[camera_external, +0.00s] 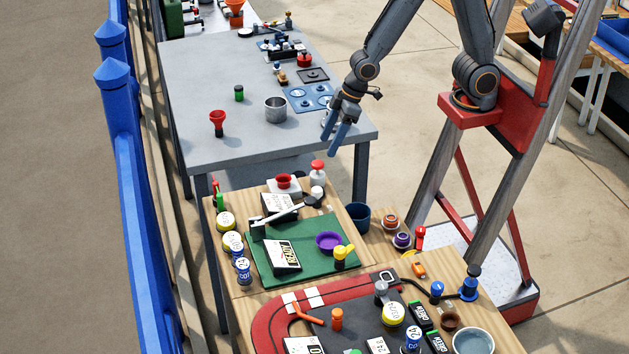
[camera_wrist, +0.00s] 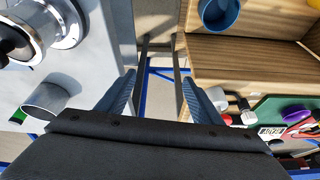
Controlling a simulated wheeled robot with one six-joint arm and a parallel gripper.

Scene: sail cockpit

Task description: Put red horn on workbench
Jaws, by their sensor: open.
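My gripper (camera_external: 338,138) is open and empty, pointing down by the near right corner of the grey table. In the wrist view its blue fingers (camera_wrist: 158,78) are spread over the gap between the grey table and the wooden table. A red flared piece, horn- or funnel-shaped (camera_external: 217,122), stands on the grey table (camera_external: 195,80), well left of my gripper. A white canister with a red top (camera_external: 317,172) stands at the wooden table's far edge, below my gripper in the picture. I cannot tell which of these is the red horn, nor which table is the workbench.
A metal cup (camera_external: 276,109) and a green can (camera_external: 239,93) stand on the grey table. The wooden table (camera_external: 222,270) holds a green mat (camera_external: 300,230), a purple bowl (camera_external: 328,242) and several small items. A blue cup (camera_external: 357,216) is near it. The grey table's left part has free room.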

